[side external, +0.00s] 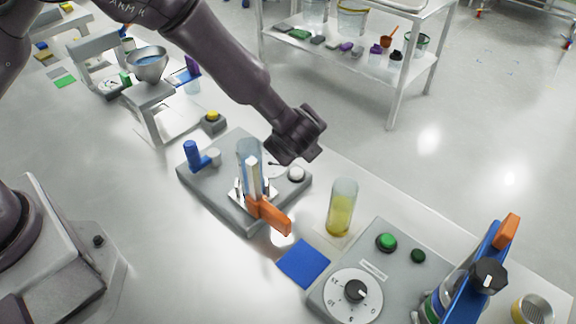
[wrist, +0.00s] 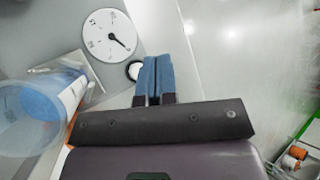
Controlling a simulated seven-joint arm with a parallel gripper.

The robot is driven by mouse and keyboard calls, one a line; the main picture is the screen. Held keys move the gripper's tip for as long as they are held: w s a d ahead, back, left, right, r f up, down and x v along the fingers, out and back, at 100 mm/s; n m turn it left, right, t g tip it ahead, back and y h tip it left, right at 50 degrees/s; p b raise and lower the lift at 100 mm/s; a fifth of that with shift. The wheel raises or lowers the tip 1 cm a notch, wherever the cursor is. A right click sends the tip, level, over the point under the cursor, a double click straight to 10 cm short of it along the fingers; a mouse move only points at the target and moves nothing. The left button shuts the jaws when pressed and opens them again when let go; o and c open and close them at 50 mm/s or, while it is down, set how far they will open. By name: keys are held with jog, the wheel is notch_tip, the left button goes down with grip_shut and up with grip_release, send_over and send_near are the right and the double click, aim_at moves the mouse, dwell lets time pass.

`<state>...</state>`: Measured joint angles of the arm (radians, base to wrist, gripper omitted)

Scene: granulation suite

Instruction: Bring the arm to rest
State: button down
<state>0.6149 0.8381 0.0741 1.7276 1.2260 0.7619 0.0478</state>
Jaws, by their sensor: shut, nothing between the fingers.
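My gripper (wrist: 153,80) is shut, its two blue-grey finger pads pressed together with nothing between them in the wrist view. In the side external view my dark wrist and hand (side external: 296,136) hang in the air above the back right corner of a grey device (side external: 222,203). The fingers are hard to make out there. The device carries a clear cylinder (side external: 250,158) in a holder, an orange lever (side external: 268,214), a blue post (side external: 192,154) and a white knob (side external: 296,174). The clear cylinder also shows in the wrist view (wrist: 30,112), left of my fingers.
A beaker of yellow liquid (side external: 341,210), a blue square (side external: 303,263) and a grey control box with a green button (side external: 386,242) lie to the right. A funnel on a stand (side external: 148,66) is at upper left. A white shelf (side external: 340,58) stands behind.

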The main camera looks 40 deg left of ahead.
jog(key=s+a+r+n+g+h, duration=0.1)
jog(key=s+a+r+n, duration=0.45)
jog(key=r, duration=0.35)
jog(key=s+a+r+n+g+h, duration=0.1)
jog(key=s+a+r+n, duration=0.35)
jog(key=a+r, duration=0.35)
jog(key=s+r+n+h, duration=0.2)
jog(key=s+r+n, duration=0.1)
jog(key=s, duration=0.5)
jog(key=s+a+r+n+h, duration=0.1)
jog(key=s+r+n+h, duration=0.1)
jog(key=s+n, duration=0.3)
jog(key=s+r, duration=0.1)
jog(key=s, duration=0.2)
jog(key=shift+r+n+t, duration=0.25)
jog(key=shift+n+t, duration=0.05)
jog(key=shift+t, duration=0.1)
